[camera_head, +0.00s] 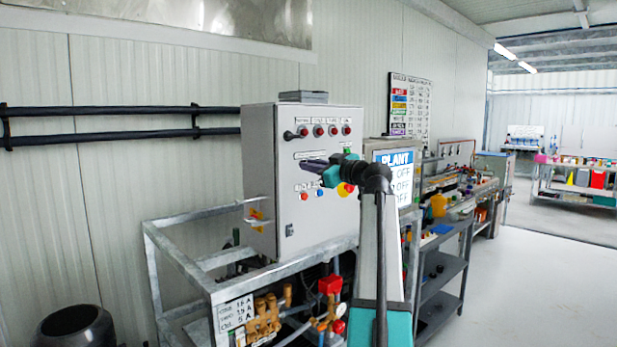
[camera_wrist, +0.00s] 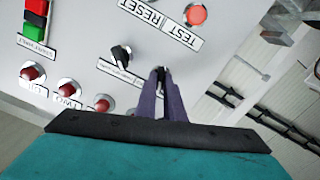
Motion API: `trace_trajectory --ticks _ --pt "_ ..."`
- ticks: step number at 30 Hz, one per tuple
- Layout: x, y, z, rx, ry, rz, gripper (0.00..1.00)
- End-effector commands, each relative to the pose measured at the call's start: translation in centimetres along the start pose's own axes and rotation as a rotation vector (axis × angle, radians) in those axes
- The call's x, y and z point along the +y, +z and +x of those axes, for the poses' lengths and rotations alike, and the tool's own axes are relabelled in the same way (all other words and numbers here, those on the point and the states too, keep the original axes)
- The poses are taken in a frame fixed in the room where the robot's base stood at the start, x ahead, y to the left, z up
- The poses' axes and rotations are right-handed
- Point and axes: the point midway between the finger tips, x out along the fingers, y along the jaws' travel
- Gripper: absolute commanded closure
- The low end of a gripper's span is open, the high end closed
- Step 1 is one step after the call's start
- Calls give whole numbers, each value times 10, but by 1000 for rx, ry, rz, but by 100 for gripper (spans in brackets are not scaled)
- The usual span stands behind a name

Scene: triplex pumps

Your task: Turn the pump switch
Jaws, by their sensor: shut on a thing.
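The grey control panel (camera_head: 290,195) stands on a metal frame in the head view, and its face fills the upper part of the wrist view. My gripper (camera_head: 306,163) is at the middle of the panel face. In the wrist view its purple fingers (camera_wrist: 160,70) are shut on a small black switch knob (camera_wrist: 159,75), mostly hidden between the tips. Another black knob (camera_wrist: 121,55), above a small label, sits just left of the fingers and is apart from them. The label under the held knob cannot be read, so I cannot tell which switch is the pump switch by name.
Red lamps (camera_wrist: 69,89) line the panel near the fingers. A red button (camera_wrist: 195,14) sits by the TEST and RESET labels, and red and green buttons (camera_wrist: 34,20) are at far left.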

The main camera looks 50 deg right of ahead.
Motion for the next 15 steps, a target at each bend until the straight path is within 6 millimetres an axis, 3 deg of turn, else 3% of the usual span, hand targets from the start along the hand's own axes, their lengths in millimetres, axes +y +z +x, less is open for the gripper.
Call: trace_trajectory --ticks 15 --pt "0 1 1 6 3 -190 100"
